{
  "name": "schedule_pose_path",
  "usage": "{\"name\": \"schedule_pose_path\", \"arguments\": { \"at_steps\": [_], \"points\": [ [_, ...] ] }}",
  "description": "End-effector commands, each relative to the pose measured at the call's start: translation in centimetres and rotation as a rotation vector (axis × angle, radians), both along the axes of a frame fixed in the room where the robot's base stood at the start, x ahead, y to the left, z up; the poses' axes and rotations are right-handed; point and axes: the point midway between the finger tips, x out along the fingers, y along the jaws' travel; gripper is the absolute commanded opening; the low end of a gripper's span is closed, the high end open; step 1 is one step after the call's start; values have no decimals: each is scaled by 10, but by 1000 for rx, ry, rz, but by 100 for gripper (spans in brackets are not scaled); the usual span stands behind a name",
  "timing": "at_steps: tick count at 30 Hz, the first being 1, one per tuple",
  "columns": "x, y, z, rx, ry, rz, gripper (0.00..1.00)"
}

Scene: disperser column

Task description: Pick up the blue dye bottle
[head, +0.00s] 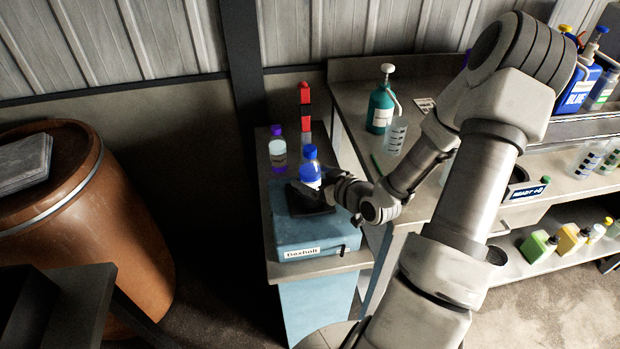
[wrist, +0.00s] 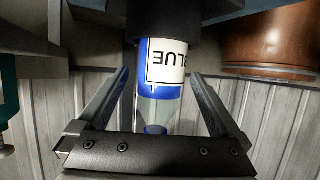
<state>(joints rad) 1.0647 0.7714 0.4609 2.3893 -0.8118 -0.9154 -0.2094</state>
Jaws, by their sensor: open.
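The blue dye bottle (head: 311,169) has a blue cap and stands upright in a black holder (head: 308,200) on the blue machine (head: 305,235). In the wrist view the bottle (wrist: 160,105) appears upside down, with a white label reading BLUE, and its far end enters a black cylinder (wrist: 165,22). My gripper (wrist: 160,78) is open, with one finger on each side of the bottle and visible gaps between. In the head view my gripper (head: 335,183) is at the right of the bottle, its fingers partly hidden.
A purple-capped bottle (head: 278,150) and a red-topped item (head: 305,110) stand behind the machine. A teal pump bottle (head: 381,106) and clear beaker (head: 396,136) are on the bench to the right. A brown barrel (head: 85,225) is at the left.

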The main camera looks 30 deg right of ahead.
Motion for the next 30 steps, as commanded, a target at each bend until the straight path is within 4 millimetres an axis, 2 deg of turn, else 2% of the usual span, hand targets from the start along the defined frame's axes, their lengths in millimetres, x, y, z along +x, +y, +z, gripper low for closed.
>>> {"name": "schedule_pose_path", "arguments": {
  "at_steps": [4, 12, 27, 29, 30],
  "points": [
    [15, 3, -7, -1, 0, 1, 100],
    [17, 3, -7, 0, 1, 0, 98],
    [17, 3, -7, 0, 0, 0, 8],
    [17, 3, -7, 0, 0, 0, 0],
    [17, 3, -7, -1, -1, 0, 0]
  ]
}}
